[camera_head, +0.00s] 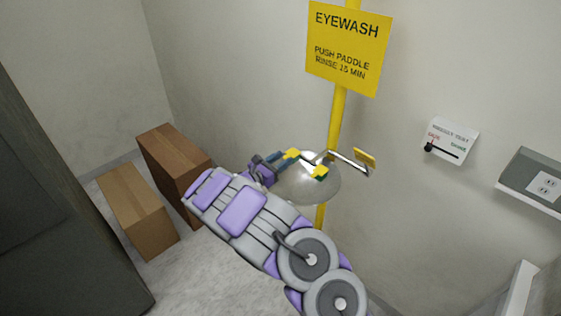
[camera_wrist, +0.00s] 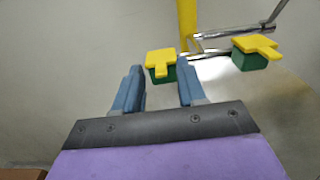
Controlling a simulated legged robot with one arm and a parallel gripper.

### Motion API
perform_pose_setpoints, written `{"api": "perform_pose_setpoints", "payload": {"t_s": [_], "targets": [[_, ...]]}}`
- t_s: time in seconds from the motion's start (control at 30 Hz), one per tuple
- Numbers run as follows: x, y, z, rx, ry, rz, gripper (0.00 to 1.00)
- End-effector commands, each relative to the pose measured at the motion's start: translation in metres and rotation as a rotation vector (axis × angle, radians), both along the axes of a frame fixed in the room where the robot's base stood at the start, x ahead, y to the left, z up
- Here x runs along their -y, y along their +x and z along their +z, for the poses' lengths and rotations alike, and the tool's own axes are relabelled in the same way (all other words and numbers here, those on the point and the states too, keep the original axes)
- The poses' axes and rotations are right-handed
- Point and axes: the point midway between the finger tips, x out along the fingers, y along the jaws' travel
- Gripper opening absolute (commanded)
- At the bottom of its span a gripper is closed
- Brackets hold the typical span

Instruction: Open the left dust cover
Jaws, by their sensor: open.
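The left dust cover (camera_head: 291,154) is a yellow cap with a tab, lying over a green eyewash head above the steel bowl (camera_head: 308,188). In the wrist view the left dust cover (camera_wrist: 159,57) shows just beyond and between my fingertips, its tab pointing toward me. My gripper (camera_head: 268,161) is open with nothing held, at the left side of the bowl; its two blue fingers (camera_wrist: 159,82) are spread. I cannot tell whether either finger touches the cover. The right dust cover (camera_head: 320,171) sits on the other green head, also seen in the wrist view (camera_wrist: 254,43).
A yellow pipe (camera_head: 338,118) with an eyewash sign (camera_head: 347,45) rises behind the bowl. A paddle (camera_head: 365,158) on a metal arm stands at the right. Two brown boxes (camera_head: 138,208) are on the floor at left. A wall switch panel (camera_head: 451,142) is at right.

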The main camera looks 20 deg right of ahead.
Motion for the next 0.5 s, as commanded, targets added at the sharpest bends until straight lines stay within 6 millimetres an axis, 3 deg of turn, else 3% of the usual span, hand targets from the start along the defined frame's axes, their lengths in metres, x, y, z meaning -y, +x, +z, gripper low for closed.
{"api": "perform_pose_setpoints", "payload": {"t_s": [0.27,0.5], "targets": [[0.0014,0.0007,0.0,-0.001,0.0,0.001,0.4],[0.0014,0.0006,-0.0001,-0.001,0.0,0.001,0.19]]}}
